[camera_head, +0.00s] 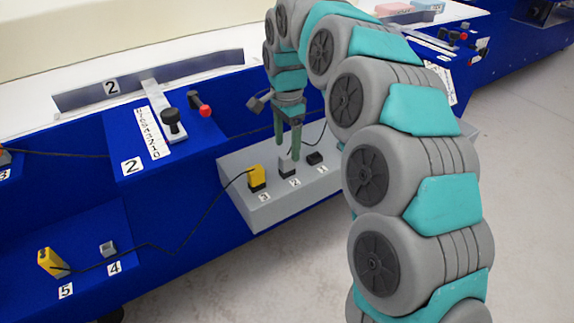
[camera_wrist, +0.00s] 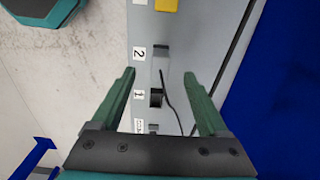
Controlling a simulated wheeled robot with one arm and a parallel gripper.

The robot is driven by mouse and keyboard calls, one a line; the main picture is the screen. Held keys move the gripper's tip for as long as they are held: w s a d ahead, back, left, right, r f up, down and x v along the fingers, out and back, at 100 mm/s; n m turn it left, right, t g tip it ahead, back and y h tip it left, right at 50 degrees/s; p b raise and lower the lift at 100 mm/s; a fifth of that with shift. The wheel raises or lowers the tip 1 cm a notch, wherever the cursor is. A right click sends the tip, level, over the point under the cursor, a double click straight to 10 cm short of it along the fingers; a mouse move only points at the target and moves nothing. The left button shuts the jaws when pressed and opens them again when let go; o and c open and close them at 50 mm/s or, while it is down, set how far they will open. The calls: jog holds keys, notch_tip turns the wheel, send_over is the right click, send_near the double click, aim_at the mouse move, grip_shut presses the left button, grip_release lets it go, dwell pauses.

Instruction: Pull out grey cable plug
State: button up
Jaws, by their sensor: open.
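The grey cable plug (camera_head: 286,166) stands in the socket marked 2 on the grey strip (camera_head: 262,213). In the wrist view the grey plug (camera_wrist: 161,68) lies between the two green fingertips, with a thin dark cable running from it. My gripper (camera_head: 288,156) is open and points down over the plug. In the wrist view my gripper (camera_wrist: 159,75) has a finger on each side of the plug, with gaps on both sides. How deep the fingertips reach along the plug, I cannot tell.
A yellow plug (camera_head: 256,177) stands at socket 3 and a black socket or plug (camera_head: 315,158) at position 1, both close to the grey plug. Another yellow plug (camera_head: 50,262) and a grey socket (camera_head: 108,249) are at lower left. A raised blue panel (camera_head: 190,155) stands left.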

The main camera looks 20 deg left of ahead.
aim_at(287, 155)
jog(key=shift+f+b, duration=0.9)
jog(key=shift+f, duration=1.7)
grip_shut()
dwell(0.3)
jog(key=shift+r, duration=0.15)
jog(key=shift+r+p, duration=0.9)
jog(key=shift+r, duration=1.95)
